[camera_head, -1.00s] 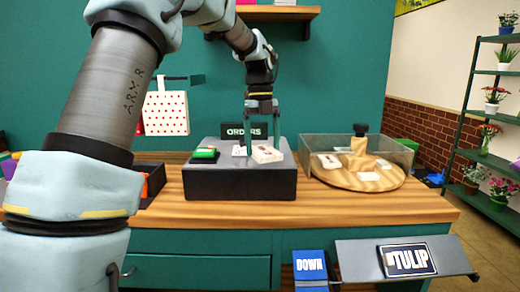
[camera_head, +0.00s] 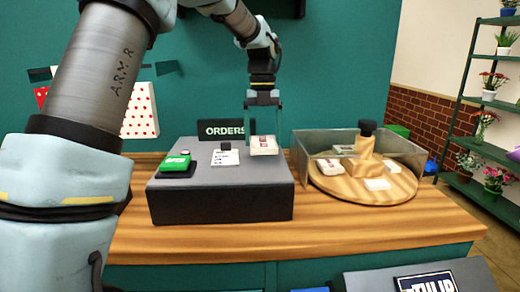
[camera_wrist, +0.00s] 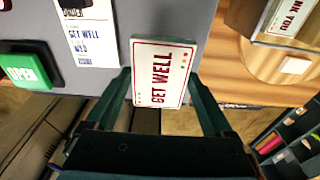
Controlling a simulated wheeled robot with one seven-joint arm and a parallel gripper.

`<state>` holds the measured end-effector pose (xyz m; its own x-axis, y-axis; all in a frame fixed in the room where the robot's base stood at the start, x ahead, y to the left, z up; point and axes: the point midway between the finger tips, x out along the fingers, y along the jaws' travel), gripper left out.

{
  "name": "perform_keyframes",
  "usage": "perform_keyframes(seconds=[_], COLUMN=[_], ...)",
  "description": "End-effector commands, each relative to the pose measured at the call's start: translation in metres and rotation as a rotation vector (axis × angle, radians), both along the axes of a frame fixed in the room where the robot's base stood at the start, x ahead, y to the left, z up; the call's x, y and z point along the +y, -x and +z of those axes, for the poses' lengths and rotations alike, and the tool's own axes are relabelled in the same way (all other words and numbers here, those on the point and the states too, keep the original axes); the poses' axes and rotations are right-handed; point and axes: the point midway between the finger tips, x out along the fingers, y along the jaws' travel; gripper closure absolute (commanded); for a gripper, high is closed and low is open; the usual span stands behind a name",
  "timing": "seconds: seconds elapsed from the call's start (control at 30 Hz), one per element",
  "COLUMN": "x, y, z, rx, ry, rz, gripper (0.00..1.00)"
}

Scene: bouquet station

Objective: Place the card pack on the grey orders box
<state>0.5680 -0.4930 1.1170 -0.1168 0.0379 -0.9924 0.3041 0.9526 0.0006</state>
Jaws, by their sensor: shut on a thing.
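The card pack (camera_head: 264,146) is a white block with red lettering; its face reads GET WELL in the wrist view (camera_wrist: 160,75). My gripper (camera_head: 265,135) is shut on it, with one finger on each side in the wrist view (camera_wrist: 158,82). The grey orders box (camera_head: 220,207) stands on the wooden counter with an ORDERS sign (camera_head: 221,129) at its back. The pack is at the right part of the box top; I cannot tell whether it touches the surface or hangs just above it.
On the box top, a green OPEN button (camera_head: 177,162) sits at the left, beside a paper order slip (camera_head: 226,158) reading GET WELL in the wrist view. To the right, a wooden turntable (camera_head: 350,185) with several card packs stands behind clear panels.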

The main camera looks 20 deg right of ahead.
Motion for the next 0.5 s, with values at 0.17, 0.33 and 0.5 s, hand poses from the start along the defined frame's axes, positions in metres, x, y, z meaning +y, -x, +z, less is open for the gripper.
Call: perform_keyframes(seconds=[0.17, 0.33, 0.5], x=[0.0, 0.0, 0.0], y=[0.001, 0.001, 0.0], z=[-0.016, -0.039, -0.046], rx=[0.002, 0.001, -0.001], ry=[-0.001, 0.0, 0.001], rz=[0.0, 0.0, 0.0], gripper=[0.81, 0.81, 0.81])
